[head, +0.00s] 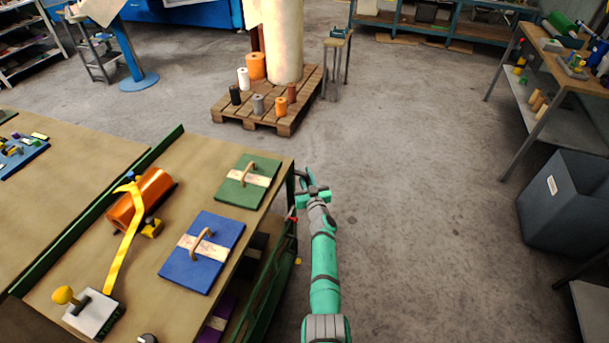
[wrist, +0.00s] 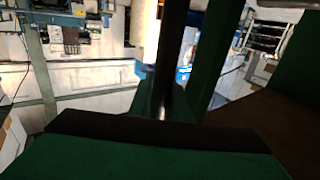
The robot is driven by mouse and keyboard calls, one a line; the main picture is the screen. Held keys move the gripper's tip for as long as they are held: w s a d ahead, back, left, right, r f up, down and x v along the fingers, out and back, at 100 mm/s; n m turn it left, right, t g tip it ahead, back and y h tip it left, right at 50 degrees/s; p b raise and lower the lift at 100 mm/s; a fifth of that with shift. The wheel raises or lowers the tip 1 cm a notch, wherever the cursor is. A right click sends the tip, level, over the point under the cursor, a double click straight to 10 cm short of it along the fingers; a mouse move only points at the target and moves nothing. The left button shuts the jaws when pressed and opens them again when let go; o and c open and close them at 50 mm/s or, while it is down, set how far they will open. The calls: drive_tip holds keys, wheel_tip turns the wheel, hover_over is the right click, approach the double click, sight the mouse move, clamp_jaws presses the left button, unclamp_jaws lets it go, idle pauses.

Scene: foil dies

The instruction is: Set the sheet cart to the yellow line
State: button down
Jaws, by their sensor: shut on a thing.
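The wooden-topped unit with a green frame (head: 272,275) stands at the left in the head view, with shelves under its top; I take this frame to be part of the sheet cart, but cannot tell for sure. My gripper (head: 307,190) is at its far right corner, low beside the green post. It is shut on a dark upright bar, which shows in the wrist view (wrist: 170,60); the grip itself is partly hidden. I cannot make out a yellow line on the floor in either view.
A pallet (head: 285,122) with rolls stands ahead. A grey bin (head: 565,205) is at the right. The floor between is clear.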

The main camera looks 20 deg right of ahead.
sight(308, 183)
drive_tip(key=c, duration=1.6)
unclamp_jaws()
drive_tip(key=shift+a, duration=0.1)
drive_tip(key=shift+c, duration=0.2)
drive_tip(key=shift+s+d+f, duration=0.1)
drive_tip(key=shift+s+d, duration=0.1)
drive_tip(key=shift+s, duration=0.35)
drive_tip(key=s, duration=0.8)
drive_tip(key=shift+a, duration=0.2)
drive_tip(key=shift+s+a, duration=0.15)
drive_tip(key=shift+s, duration=0.6)
drive_tip(key=shift+s, duration=0.1)
drive_tip(key=shift+s, duration=0.1)
drive_tip(key=shift+a, duration=0.1)
